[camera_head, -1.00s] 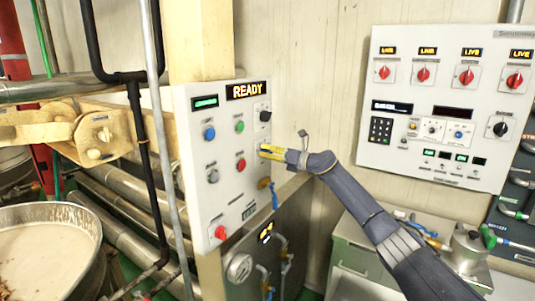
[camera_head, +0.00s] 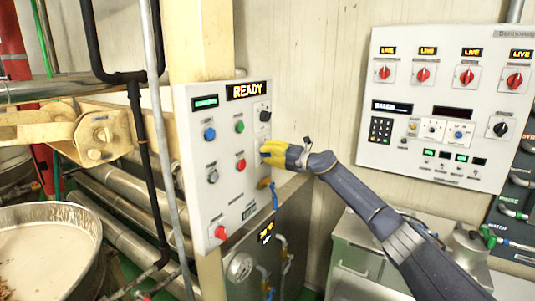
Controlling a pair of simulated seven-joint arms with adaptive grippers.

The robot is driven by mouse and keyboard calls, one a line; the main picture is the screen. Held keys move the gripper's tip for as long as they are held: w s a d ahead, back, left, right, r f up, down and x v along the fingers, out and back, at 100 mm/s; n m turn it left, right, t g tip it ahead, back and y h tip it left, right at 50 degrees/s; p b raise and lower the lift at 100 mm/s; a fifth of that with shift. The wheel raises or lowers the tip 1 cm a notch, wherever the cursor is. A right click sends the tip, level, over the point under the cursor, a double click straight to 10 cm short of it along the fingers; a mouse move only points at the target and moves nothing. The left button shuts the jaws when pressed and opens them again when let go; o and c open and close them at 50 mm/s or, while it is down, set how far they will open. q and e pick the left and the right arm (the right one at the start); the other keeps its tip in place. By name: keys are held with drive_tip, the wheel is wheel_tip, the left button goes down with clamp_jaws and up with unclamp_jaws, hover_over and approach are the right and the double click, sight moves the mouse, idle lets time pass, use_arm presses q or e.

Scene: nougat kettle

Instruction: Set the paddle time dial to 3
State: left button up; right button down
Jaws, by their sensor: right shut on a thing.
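The white control panel (camera_head: 222,203) is at the picture's middle left, with a "READY" display (camera_head: 246,91) at its top. A black dial (camera_head: 265,116) sits at its upper right. My right gripper (camera_head: 266,154), with yellow fingers, is at the panel's right side, below that black dial. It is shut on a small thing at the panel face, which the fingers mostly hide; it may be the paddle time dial. The dial's marks and setting cannot be read. My left gripper is not in view.
Coloured buttons, among them a green one (camera_head: 239,127) and a red one (camera_head: 241,165), lie close left of my fingers. A blue-handled valve (camera_head: 274,195) is just below. A second panel (camera_head: 445,110) hangs at right. A kettle (camera_head: 45,255) stands at lower left.

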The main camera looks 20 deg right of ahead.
drive_tip(key=shift+r, duration=0.1)
idle(0.4)
drive_tip(key=c, duration=0.9)
unclamp_jaws()
drive_tip(key=v, duration=1.2)
